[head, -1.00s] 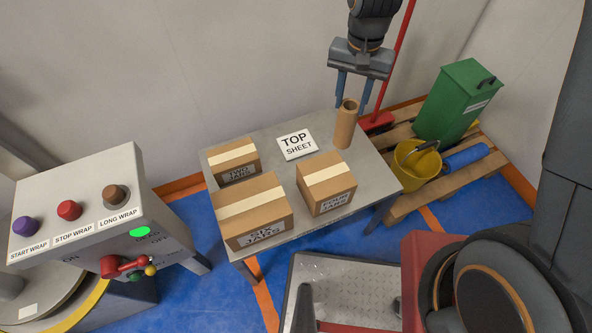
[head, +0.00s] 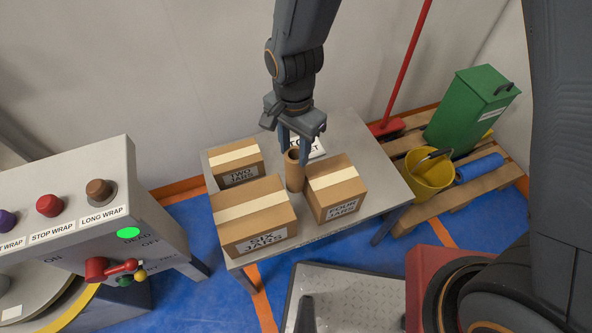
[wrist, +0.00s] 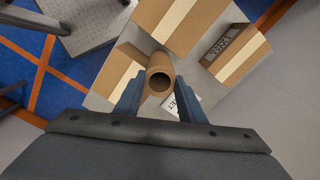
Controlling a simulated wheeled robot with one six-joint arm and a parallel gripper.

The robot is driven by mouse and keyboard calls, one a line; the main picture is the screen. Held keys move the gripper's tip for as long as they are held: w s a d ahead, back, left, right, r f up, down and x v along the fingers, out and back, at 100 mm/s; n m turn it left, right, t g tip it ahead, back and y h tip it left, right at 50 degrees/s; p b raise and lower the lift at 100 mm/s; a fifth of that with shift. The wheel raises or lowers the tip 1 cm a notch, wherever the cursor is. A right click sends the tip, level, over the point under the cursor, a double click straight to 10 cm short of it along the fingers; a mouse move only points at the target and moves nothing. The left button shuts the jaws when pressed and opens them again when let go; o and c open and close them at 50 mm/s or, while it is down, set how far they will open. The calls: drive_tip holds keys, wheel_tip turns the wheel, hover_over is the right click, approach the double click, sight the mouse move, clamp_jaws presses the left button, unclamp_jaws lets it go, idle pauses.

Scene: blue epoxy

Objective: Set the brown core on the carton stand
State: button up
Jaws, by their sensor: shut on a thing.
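The brown core (head: 294,174) is a hollow cardboard tube, upright between the fingers of my gripper (head: 293,154). My gripper is shut on it near its top; the wrist view shows the tube's open end (wrist: 160,80) between the two blue fingers. The carton stand (head: 372,172) is a grey table, and the core is over its middle, among the cartons. I cannot tell whether the core's lower end touches the tabletop. The card marked TOP SHEET (head: 318,147) lies behind, mostly hidden by my gripper.
Cartons crowd the core: TWO JARS (head: 235,162) back left, SIX JARS (head: 242,213) front left, FOUR JARS (head: 336,190) right. The stand's back right (head: 345,128) is bare. A control box (head: 75,185) is left; a pallet with a yellow bucket (head: 430,175) and green bin (head: 472,108) is right.

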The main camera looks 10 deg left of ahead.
wheel_tip(320, 180, down, 10)
drive_tip(key=shift+r, duration=0.2)
drive_tip(key=shift+f, duration=0.1)
idle(0.4)
drive_tip(key=o, duration=1.2)
drive_tip(key=shift+c, duration=0.2)
wheel_tip(320, 180, up, 12)
